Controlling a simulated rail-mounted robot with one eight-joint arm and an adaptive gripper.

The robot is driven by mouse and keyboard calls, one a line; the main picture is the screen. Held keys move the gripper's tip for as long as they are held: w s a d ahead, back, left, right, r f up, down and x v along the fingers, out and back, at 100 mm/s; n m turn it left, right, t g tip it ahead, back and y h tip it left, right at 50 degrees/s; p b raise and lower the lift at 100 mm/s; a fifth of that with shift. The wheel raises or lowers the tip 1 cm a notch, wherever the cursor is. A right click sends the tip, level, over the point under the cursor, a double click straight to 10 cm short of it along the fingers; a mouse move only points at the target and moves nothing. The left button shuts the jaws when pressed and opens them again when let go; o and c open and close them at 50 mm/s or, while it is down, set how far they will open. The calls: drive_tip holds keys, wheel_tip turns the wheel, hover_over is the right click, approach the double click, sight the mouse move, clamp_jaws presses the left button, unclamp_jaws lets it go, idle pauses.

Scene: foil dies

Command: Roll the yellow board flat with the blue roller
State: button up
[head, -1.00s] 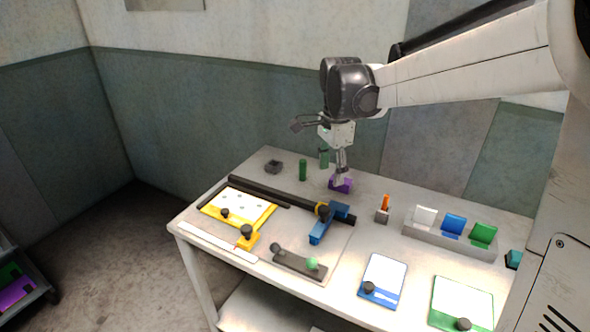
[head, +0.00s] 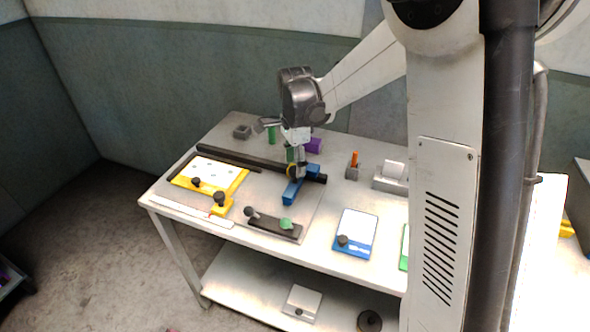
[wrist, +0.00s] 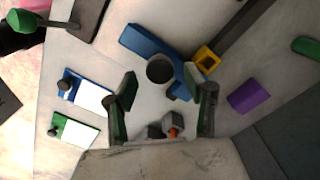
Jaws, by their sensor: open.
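The yellow board (head: 240,180) lies at the left of the table, with a white sheet on it and a dark knob at its near edge. The blue roller (head: 290,193) lies to its right, at the right end of a dark rail. The roller also shows in the wrist view (wrist: 150,42), with its round dark knob (wrist: 160,69) between my fingers. My gripper (head: 297,174) is open above the roller and hides part of it in the head view. The wrist view shows both fingers of my gripper (wrist: 165,88) apart, around or above the knob; I cannot tell which.
A dark rail (head: 230,158) runs behind the board, with a yellow ring (wrist: 207,58) near the roller. A purple block (head: 314,146) and a grey holder with an orange piece (head: 352,170) stand nearby. A dark bar with a green knob (head: 285,225) lies in front. A blue-framed board (head: 355,235) lies right.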

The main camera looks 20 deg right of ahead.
sight(302, 178)
drive_tip(key=shift+f, duration=1.35)
clamp_jaws()
